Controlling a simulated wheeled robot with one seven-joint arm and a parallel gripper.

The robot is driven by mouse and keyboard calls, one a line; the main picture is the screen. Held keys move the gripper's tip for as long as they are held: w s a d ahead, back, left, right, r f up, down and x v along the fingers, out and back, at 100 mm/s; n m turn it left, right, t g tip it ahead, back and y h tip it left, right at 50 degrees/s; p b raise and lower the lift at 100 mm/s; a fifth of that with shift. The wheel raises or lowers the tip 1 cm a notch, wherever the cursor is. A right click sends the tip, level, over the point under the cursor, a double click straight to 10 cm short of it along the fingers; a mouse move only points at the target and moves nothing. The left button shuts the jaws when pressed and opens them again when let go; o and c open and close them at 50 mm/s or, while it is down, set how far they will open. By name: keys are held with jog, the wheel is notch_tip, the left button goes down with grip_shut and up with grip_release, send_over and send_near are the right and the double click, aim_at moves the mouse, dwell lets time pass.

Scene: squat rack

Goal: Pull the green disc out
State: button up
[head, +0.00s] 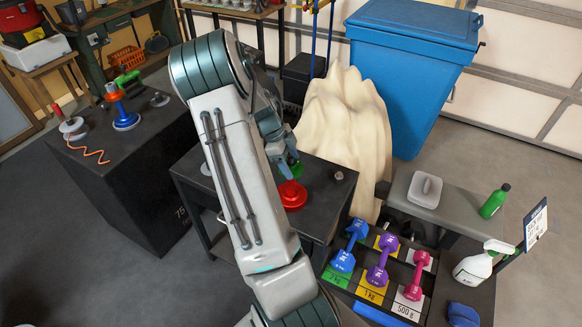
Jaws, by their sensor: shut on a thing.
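The green disc (285,170) shows only in part beside my gripper, just behind the red disc. My gripper (282,155) points down over the dark rack table and is shut on the green disc. My arm and the gripper's own body hide most of the contact. The red disc (292,195) lies on the table top, in front of the green one. I cannot tell whether the green disc touches the table.
A grey knob (338,175) stands right of the red disc. Dumbbells sit in a tray (338,293) at the lower right. A cream draped form (345,130) and a blue bin (410,60) stand behind. A black box (110,185) holding coloured weights stands left.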

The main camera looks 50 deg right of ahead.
aim_at(297, 163)
jog(key=shift+r+p, duration=0.3)
jog(key=shift+r, duration=0.5)
dwell(0.4)
jog(key=shift+r+p, duration=0.65)
jog(key=shift+r, duration=0.9)
